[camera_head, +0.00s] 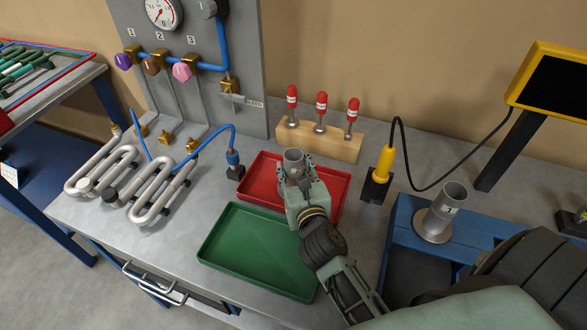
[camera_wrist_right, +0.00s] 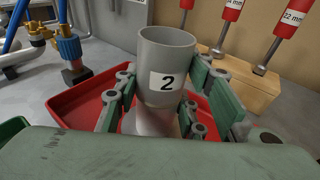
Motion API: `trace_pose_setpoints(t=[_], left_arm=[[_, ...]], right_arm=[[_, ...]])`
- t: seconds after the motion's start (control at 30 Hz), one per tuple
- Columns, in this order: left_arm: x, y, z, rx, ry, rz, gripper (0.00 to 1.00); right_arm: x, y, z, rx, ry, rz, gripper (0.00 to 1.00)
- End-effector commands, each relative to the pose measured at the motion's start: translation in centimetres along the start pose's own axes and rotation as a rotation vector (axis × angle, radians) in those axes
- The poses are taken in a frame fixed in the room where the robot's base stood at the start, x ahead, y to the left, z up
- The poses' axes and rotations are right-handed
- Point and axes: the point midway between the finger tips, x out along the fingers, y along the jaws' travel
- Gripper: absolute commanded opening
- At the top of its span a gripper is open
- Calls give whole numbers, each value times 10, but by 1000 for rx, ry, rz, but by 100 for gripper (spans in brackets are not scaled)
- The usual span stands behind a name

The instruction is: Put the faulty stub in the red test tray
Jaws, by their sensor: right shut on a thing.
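The stub (camera_wrist_right: 160,60) is a grey metal cylinder with a white label reading "2" and a wider lower part. My right gripper (camera_head: 296,172) is shut around it over the red test tray (camera_head: 335,212). In the head view the top of the stub (camera_head: 293,156) shows between the fingers. In the wrist view it looks upright; whether its foot touches the tray floor is hidden by the gripper. The red tray (camera_wrist_right: 70,112) shows behind it there. My left gripper is not in view.
A green tray (camera_head: 225,262) lies in front of the red one. A stub marked 1 (camera_head: 445,208) stands on a blue stand at right. A wooden block (camera_head: 345,146) with red-handled gauges stands behind. A yellow probe (camera_head: 385,165) stands to the right, serpentine coils (camera_head: 160,190) to the left.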

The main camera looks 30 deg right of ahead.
Motion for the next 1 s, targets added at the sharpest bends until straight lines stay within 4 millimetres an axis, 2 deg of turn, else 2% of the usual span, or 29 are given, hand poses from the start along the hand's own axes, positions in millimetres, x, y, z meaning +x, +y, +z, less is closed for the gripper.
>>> trace_pose_setpoints(t=[0.33, 0.37, 0.53, 0.9, 1.0], left_arm=[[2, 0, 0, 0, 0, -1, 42], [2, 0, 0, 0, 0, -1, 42], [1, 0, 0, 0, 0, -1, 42], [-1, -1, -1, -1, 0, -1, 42], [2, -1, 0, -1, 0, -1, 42]], right_arm=[[1, 0, -1, 1, -6, 2, 0], [0, 0, -2, 1, -2, 1, 40], [0, 0, -2, 1, -1, 1, 55], [0, 0, 2, 0, -2, 1, 56], [-10, 0, -1, 0, 1, 1, 56]])
